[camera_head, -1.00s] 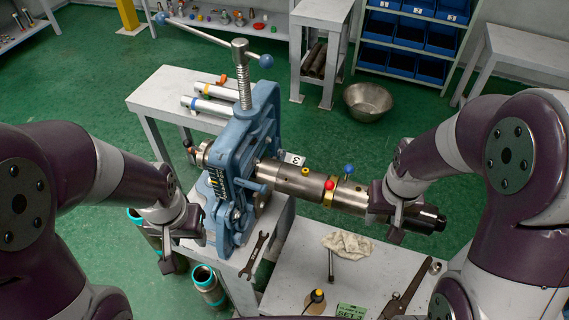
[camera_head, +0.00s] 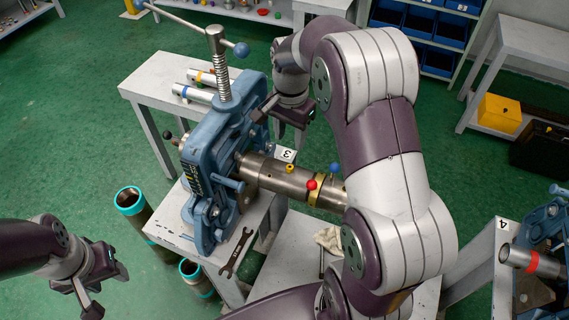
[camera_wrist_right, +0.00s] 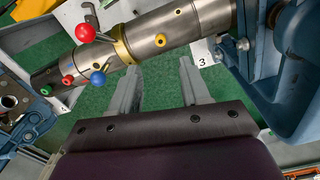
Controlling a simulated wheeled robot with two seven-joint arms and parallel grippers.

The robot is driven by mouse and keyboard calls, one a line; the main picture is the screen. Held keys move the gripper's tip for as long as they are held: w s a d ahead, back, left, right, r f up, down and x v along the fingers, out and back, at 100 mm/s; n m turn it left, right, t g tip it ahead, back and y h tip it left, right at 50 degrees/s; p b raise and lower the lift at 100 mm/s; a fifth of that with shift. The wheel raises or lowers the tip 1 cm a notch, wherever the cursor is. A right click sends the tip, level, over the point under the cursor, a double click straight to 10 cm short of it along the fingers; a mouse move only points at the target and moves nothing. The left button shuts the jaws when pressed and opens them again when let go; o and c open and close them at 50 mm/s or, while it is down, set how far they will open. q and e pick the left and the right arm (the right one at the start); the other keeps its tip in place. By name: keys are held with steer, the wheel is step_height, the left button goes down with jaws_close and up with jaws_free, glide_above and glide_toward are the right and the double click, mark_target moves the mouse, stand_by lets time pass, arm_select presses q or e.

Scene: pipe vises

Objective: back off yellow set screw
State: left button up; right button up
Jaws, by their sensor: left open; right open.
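The yellow set screw (camera_head: 290,167) stands up from the steel pipe sleeve (camera_head: 268,174), between the blue vise and the brass collar. The blue vise (camera_head: 205,170) holds the pipe. My right gripper (camera_head: 283,125) is open and empty on the far side of the pipe; its fingers (camera_wrist_right: 158,82) point toward the pipe, apart from it. My left gripper (camera_head: 107,290) is open and empty at lower left, away from the vise.
A red knob (camera_head: 312,184) and a blue knob (camera_head: 335,168) stick out near the collar. A number 3 tag (camera_head: 287,154) is beside the pipe. A wrench (camera_head: 236,252) and rag (camera_head: 328,238) lie on the benches. My right arm covers the pipe's right end.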

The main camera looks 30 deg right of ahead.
mark_target(290, 167)
step_height(290, 167, down, 4)
steer(key=shift+r+b, duration=0.25)
steer(key=shift+b, duration=0.15)
step_height(290, 167, down, 6)
steer(key=shift+w+f+p, duration=0.1)
steer(key=shift+p, duration=0.7)
arm_select(q)
steer(key=shift+w+f, duration=0.1)
steer(key=shift+f, duration=0.2)
arm_select(e)
steer(key=shift+f, duration=0.65)
arm_select(q)
steer(key=shift+d, duration=0.1)
arm_select(e)
jaws_close()
